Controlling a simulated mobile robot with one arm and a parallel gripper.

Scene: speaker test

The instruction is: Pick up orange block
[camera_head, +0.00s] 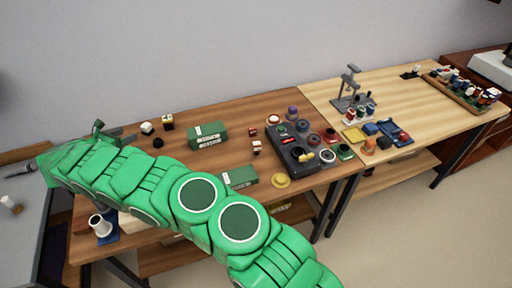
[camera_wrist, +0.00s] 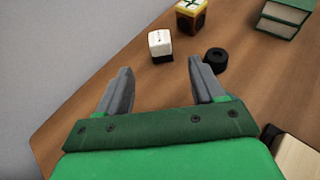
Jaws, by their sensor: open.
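My gripper (camera_wrist: 160,66) is open and empty in the wrist view, its two grey fingers apart. It points toward a small white block (camera_wrist: 160,44) with dark marks on top, which lies just beyond the fingertips. A yellow-brown block (camera_wrist: 190,16) with a pale, dark-marked top stands farther away. It also shows in the head view (camera_head: 168,121). In the head view my gripper (camera_head: 124,134) is at the left end of the wooden table, left of these blocks. Small orange pieces (camera_head: 369,146) lie on the far right table; their exact shape is too small to tell.
A black ring (camera_wrist: 216,60) lies right of the white block. Green boxes (camera_head: 208,136) stand mid-table. A dark control box (camera_head: 296,156) and several coloured parts stand farther right. The wall is behind the table (camera_head: 225,109). Bare wood lies around the blocks.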

